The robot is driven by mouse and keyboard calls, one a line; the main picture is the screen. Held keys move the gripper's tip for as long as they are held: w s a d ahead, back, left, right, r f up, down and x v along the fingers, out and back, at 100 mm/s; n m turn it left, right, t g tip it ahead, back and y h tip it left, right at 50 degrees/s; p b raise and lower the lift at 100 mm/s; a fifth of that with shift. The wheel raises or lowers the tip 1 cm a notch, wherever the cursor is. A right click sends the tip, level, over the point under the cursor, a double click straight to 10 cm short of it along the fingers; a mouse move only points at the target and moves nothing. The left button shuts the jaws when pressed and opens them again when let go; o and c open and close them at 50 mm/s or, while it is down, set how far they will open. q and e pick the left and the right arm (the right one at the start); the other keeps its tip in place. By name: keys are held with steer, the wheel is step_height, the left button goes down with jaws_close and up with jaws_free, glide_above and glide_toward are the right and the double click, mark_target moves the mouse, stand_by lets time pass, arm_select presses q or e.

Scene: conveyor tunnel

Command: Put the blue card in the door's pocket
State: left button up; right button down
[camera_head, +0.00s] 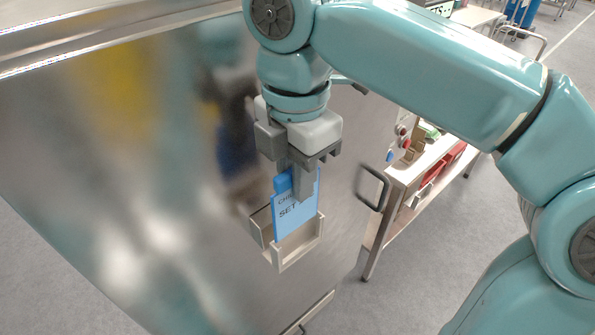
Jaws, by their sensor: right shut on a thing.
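The card's lower end is at the opening of the door's pocket (283,264), a pale open-topped holder on the metal door (120,170). The front wall of the pocket is low, and the card shows above it. I cannot tell whether the card touches the bottom of the pocket. My left gripper is not in view.
A dark handle (372,187) sticks out from the door right of the pocket. A wooden side table (408,172) with red bins (452,158) stands behind the door at the right. Grey floor (415,270) is open below it.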

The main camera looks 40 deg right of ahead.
mark_target(299, 212)
steer(key=shift+d+f+b, duration=0.1)
steer(key=shift+f+b, duration=0.4)
steer(key=shift+f, duration=0.2)
steer(key=shift+f+b, duration=0.65)
steer(key=shift+f, duration=0.2)
steer(key=shift+f+b, duration=0.7)
steer(key=shift+f, duration=0.2)
steer(key=shift+f+b, duration=0.65)
steer(key=shift+f, duration=0.2)
steer(key=shift+f+b, duration=0.45)
steer(key=shift+f, duration=0.15)
steer(key=shift+r, duration=0.1)
steer(key=c, duration=1)
jaws_free()
